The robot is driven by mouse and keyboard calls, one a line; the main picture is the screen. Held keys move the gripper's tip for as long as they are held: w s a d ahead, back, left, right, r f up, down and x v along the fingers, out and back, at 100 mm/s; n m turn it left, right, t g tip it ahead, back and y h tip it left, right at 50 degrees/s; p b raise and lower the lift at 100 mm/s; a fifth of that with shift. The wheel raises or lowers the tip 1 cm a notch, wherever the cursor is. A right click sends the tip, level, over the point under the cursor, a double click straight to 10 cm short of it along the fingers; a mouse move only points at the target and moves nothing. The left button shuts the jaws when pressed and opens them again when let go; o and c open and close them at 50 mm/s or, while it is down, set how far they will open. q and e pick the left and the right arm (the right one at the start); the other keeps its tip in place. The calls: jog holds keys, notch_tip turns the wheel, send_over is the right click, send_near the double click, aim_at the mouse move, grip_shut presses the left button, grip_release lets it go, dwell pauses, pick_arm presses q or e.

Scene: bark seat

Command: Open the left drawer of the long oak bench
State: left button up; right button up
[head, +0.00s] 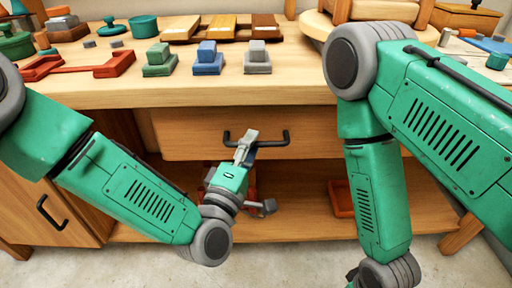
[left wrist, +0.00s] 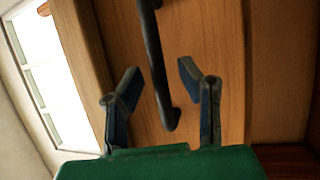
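The long oak bench (head: 220,95) spans the head view. Below its top is a wooden drawer front (head: 190,130) with a black bar handle (head: 284,138); the drawer looks shut. My left gripper (head: 247,142) is at the middle of this handle. In the left wrist view my left gripper (left wrist: 158,75) is open, its two fingers apart on either side of the handle (left wrist: 153,50). There is a visible gap to each finger. The drawer front (left wrist: 200,35) lies behind the fingers. My right arm hangs at the right and its gripper is out of view.
A cupboard door with a black handle (head: 50,212) is at the lower left. An open shelf (head: 300,215) under the drawer holds a red-orange tray (head: 342,198). Blocks, red pieces (head: 113,65) and green pots (head: 15,42) stand on the bench top.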

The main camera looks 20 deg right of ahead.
pick_arm(q)
jog(key=shift+w+a+r, duration=0.1)
jog(key=shift+a, duration=0.4)
jog(key=d, duration=0.3)
jog(key=shift+d+f, duration=0.2)
jog(key=shift+d, duration=0.1)
grip_shut()
jog(key=shift+d, duration=0.15)
jog(key=shift+c, duration=2)
grip_release()
jog(key=shift+a, duration=1.05)
jog(key=o, duration=0.4)
jog(key=shift+a, duration=0.2)
jog(key=shift+d, duration=0.35)
jog(key=v, duration=1.2)
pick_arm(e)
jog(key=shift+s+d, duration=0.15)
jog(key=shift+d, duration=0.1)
pick_arm(q)
jog(key=shift+a, duration=0.3)
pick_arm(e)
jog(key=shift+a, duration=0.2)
